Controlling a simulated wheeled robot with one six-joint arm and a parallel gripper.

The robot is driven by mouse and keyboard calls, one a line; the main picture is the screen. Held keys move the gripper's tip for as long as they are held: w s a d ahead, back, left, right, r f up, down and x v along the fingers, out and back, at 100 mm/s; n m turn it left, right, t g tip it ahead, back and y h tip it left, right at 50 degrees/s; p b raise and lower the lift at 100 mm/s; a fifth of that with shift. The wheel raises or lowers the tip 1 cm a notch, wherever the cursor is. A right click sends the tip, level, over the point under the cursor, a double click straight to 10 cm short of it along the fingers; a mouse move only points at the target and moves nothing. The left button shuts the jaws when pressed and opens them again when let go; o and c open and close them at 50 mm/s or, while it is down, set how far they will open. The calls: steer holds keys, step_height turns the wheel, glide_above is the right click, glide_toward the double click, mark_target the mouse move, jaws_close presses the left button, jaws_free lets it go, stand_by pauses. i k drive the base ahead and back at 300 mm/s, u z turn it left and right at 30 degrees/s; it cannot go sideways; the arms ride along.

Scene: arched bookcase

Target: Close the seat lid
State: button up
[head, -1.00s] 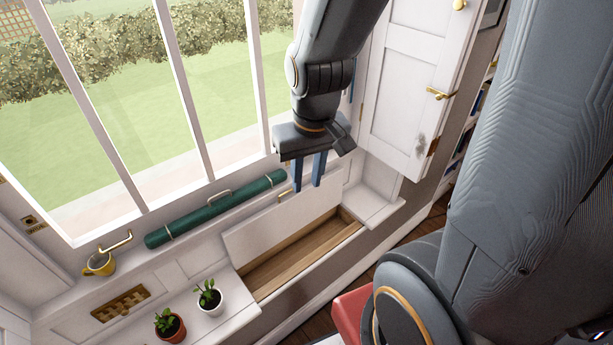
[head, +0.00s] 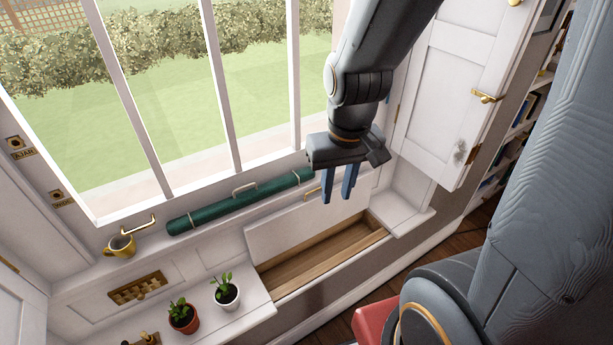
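The white seat lid (head: 290,228) stands raised along the back of the window seat, leaning toward the window wall. A brass handle (head: 312,193) shows at its top edge. The wooden compartment (head: 325,255) below it is open and looks empty. My gripper (head: 338,198) points down at the lid's upper edge, just right of the handle. Its two blue fingers are apart with nothing visible between them. I cannot tell whether a finger touches the lid.
A green roll (head: 240,203) lies on the sill behind the lid. Two potted plants, one in a white pot (head: 227,295) and one in terracotta (head: 184,318), stand on the seat left of the opening. A white shutter (head: 445,95) is at right.

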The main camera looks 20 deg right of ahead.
mark_target(268, 236)
steer(key=k, duration=1.25)
steer(key=z, duration=0.3)
steer(key=i, duration=0.4)
steer(key=z, duration=0.3)
